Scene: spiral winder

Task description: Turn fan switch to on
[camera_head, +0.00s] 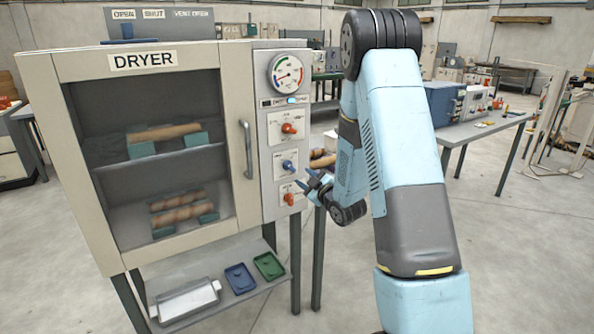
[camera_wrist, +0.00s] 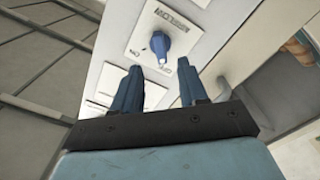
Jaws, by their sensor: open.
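The dryer's control panel (camera_head: 270,150) carries three knobs in a column: an upper orange-red knob (camera_head: 289,128), a blue knob (camera_head: 287,165) and a lower orange-red knob (camera_head: 289,198). My gripper (camera_head: 310,180) is open and empty, just right of the panel, between the heights of the blue and lower knobs. In the wrist view, the blue knob (camera_wrist: 160,44) on its white plate lies beyond and between my open fingertips (camera_wrist: 160,66), apparently untouched.
The dryer door (camera_head: 150,150) is closed, with a vertical handle (camera_head: 247,148) left of the panel. A round gauge (camera_head: 286,72) sits above the knobs. A shelf below holds a metal tray (camera_head: 185,300), a blue tray (camera_head: 240,279) and a green tray (camera_head: 269,266).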

